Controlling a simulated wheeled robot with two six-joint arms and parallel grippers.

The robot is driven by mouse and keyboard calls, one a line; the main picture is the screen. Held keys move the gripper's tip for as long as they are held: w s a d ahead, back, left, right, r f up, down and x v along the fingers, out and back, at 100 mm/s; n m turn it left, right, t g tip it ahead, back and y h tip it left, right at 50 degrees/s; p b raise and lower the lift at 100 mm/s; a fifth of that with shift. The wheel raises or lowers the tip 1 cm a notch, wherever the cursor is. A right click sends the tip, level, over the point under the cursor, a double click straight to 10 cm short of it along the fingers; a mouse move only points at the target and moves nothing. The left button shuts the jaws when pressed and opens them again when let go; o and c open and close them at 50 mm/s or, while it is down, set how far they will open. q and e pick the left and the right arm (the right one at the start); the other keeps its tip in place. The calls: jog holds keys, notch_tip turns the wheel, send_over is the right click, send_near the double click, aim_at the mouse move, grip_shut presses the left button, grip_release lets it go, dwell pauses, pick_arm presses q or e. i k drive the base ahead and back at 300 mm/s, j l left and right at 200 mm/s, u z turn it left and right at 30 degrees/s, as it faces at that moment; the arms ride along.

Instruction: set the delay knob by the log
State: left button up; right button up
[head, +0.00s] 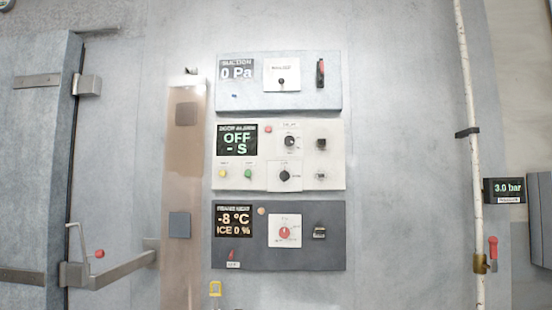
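The middle white panel (310,128) carries a display reading "OFF" and "- S", with a blurred heading that looks like a door alarm. Two black knobs show on this panel: an upper knob (290,142) on a white scale plate, and a lower knob (284,175) on another plate. The lettering beside both is too small to read surely, so I cannot tell which is the delay knob. No log sheet can be made out. Neither of my grippers is in view.
A pale blue panel (290,99) reading "0 Pa" is above, a dark panel (300,257) reading "-8 °C" and "ICE 0 %" below. A door (35,150) with a projecting metal handle bar (120,268) is left. A vertical pipe (471,200) with a red-handled valve (492,250) is right.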

aim_at(289, 140)
jog(key=u, duration=1.8)
jog(key=l+z, duration=0.15)
jog(key=l, duration=0.5)
jog(key=l+z, duration=0.2)
jog(key=l, duration=0.45)
jog(key=i+l+z, duration=0.15)
jog(key=l, duration=0.5)
jog(key=l+z, duration=0.2)
jog(key=l, duration=0.5)
